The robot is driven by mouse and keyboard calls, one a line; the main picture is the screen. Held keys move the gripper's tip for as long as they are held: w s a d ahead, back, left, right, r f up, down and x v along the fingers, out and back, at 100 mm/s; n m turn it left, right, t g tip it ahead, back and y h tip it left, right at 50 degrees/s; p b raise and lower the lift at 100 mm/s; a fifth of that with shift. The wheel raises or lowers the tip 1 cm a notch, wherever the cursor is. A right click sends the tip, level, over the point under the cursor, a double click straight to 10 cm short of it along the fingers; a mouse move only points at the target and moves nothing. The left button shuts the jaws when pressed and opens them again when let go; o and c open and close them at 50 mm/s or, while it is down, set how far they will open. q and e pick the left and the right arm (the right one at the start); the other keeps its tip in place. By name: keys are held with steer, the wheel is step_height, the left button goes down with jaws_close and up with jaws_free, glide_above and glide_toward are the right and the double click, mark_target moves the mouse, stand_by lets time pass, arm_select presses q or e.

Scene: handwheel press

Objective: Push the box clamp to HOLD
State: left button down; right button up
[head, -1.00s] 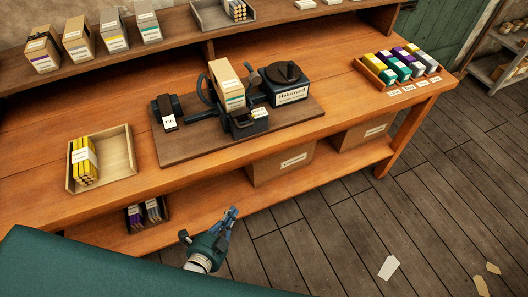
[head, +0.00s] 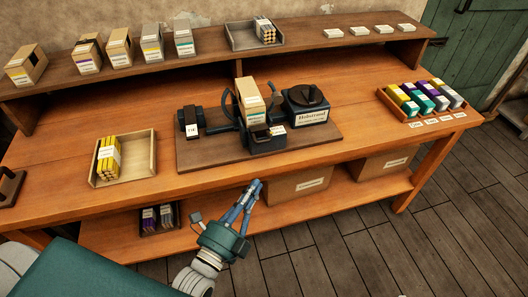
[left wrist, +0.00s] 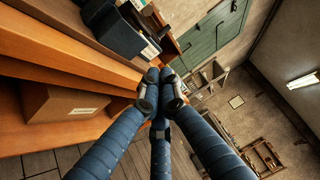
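The dark press (head: 262,140) stands on a brown board on the workbench, with a tan box (head: 250,103) upright in it. A small pale label (head: 277,131) is at the front of its black block; its words are too small to read, so I cannot tell the clamp's setting. A handwheel (head: 229,105) is left of the box. My left gripper (head: 256,184) is in front of the bench edge, below and apart from the press. In the left wrist view its fingertips (left wrist: 160,88) are together and empty, and a black part of the press (left wrist: 115,28) shows beyond. My right gripper is out of view.
A black unit with a round top (head: 306,102) stands right of the box. A wooden tray of yellow packs (head: 150,160) is to the left, and a rack of coloured packs (head: 420,100) to the right. Boxes sit on the lower shelf (head: 298,184). The bench front edge lies between gripper and press.

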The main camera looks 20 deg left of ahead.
mark_target(261, 135)
arm_select(q)
steer(key=w+r+p, duration=0.1)
steer(key=w+p, duration=0.1)
steer(key=w, duration=0.9)
steer(key=shift+w+a+r+p, duration=0.3)
steer(key=shift+a+p, duration=0.05)
steer(key=shift+a, duration=0.1)
steer(key=shift+w+a, duration=0.7)
steer(key=shift+w, duration=0.3)
